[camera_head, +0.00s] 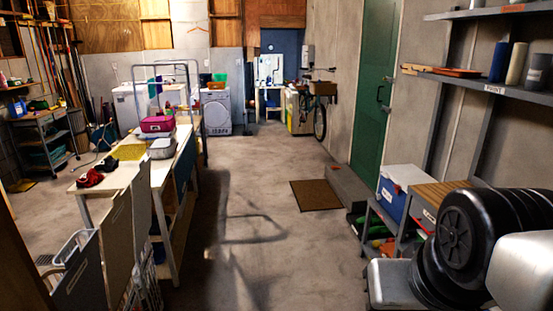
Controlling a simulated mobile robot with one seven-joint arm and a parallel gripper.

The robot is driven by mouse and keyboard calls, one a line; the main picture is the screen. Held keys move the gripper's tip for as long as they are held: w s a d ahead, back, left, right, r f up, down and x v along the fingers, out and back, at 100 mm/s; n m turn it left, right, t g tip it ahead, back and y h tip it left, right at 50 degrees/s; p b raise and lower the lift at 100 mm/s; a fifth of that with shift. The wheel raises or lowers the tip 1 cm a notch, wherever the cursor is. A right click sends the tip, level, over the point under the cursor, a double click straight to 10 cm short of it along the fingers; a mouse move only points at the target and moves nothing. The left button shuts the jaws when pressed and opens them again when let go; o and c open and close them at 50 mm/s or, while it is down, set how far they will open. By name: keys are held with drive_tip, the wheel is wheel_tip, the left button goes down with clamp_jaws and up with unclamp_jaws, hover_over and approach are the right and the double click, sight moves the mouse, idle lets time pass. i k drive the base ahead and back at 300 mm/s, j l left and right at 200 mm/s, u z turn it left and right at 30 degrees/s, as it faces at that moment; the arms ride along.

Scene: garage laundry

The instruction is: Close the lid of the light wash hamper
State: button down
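A row of hamper-like panels stands at the lower left beside the near end of the long table. The nearest is a grey bin (78,283) with a white rim and a light slot in its side. Behind it are a beige panel (117,240) and another upright panel (142,215). I cannot read a label that tells which is the light wash hamper, and I cannot make out its lid. The lower left edge cuts off part of the nearest bin. My gripper is not in view; dark and pale parts at the lower right look like my arm.
The long table (122,176) holds red shoes (90,177), a yellow cloth (129,152) and a pink container (157,124). Open concrete floor (255,235) runs down the middle to a brown mat (316,195). A blue-and-white cooler (402,192) and shelves line the right.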

sight(141, 183)
drive_tip(key=i+u, duration=0.45)
drive_tip(key=i, duration=1.05)
drive_tip(key=i+j, duration=0.35)
drive_tip(key=i, duration=0.15)
drive_tip(key=i+j+u, duration=0.1)
drive_tip(key=i+j, duration=0.3)
drive_tip(key=i, duration=0.15)
drive_tip(key=i+j, duration=0.3)
drive_tip(key=j, duration=0.25)
